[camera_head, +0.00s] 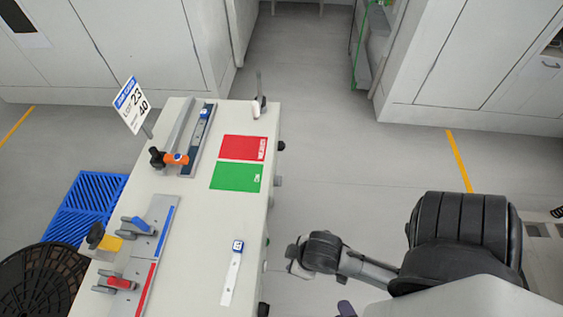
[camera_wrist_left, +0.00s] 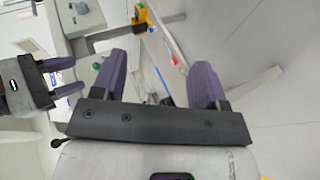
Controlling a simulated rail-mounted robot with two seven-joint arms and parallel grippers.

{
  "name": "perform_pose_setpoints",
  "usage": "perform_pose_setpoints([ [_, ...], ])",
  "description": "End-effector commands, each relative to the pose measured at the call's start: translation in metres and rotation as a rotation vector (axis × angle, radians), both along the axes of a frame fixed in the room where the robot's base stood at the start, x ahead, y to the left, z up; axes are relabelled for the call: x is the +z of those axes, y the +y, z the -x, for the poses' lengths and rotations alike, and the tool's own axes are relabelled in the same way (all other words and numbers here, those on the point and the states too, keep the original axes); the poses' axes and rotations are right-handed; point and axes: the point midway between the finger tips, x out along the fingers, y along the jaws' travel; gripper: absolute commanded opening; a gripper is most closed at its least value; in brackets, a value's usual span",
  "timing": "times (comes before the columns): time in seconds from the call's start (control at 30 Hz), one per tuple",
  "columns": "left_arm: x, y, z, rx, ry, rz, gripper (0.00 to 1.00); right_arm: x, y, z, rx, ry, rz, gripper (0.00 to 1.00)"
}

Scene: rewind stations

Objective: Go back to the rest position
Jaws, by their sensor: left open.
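My left gripper (camera_wrist_left: 160,78) is open in the left wrist view, its two purple fingers wide apart with nothing between them. My right gripper (camera_wrist_left: 66,77) shows at the left of that view, its two purple fingers apart with a gap between them. In the head view a dark arm of mine reaches in from the right, over the floor beside the workbench (camera_head: 205,220). A purple fingertip (camera_head: 345,308) shows at the bottom edge there; I cannot tell which gripper it belongs to. Neither gripper is seen touching the bench.
The bench carries a red mat (camera_head: 243,147), a green mat (camera_head: 236,177), a white strip (camera_head: 232,275), clamp fixtures (camera_head: 140,250) and an upright sign (camera_head: 132,104). A blue pallet (camera_head: 85,205) and a black round basket (camera_head: 38,280) stand left. The floor right of the bench is clear.

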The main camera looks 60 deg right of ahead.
Motion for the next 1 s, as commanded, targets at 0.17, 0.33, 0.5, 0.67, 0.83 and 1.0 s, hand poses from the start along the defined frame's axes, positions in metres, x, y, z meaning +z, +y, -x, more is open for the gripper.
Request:
perform_pose_setpoints([
  [0.17, 0.001, 0.004, 0.003, -0.306, 0.041, -0.104, 0.67, 0.0, 0.0, 0.0, -0.001, 0.001, 0.0, 0.43],
  [0.33, 0.001, 0.039, 0.002, -0.569, 0.092, -0.246, 0.67, 0.001, 0.0, 0.0, -0.001, 0.001, 0.0, 0.43],
  [0.5, 0.01, 0.106, -0.012, -0.773, 0.17, -0.435, 0.67, 0.006, 0.0, 0.001, -0.001, 0.001, 0.001, 0.43],
  [0.67, 0.041, 0.201, -0.045, -0.844, 0.272, -0.664, 0.67, 0.015, -0.001, 0.001, 0.0, 0.002, 0.003, 0.43],
  [0.83, 0.091, 0.288, -0.097, -0.712, 0.267, -0.875, 0.67, 0.026, -0.002, 0.001, 0.002, 0.002, 0.005, 0.43],
  [1.0, 0.144, 0.348, -0.144, -0.554, 0.178, -1.018, 0.67, 0.04, -0.002, 0.001, 0.003, 0.001, 0.005, 0.43],
])
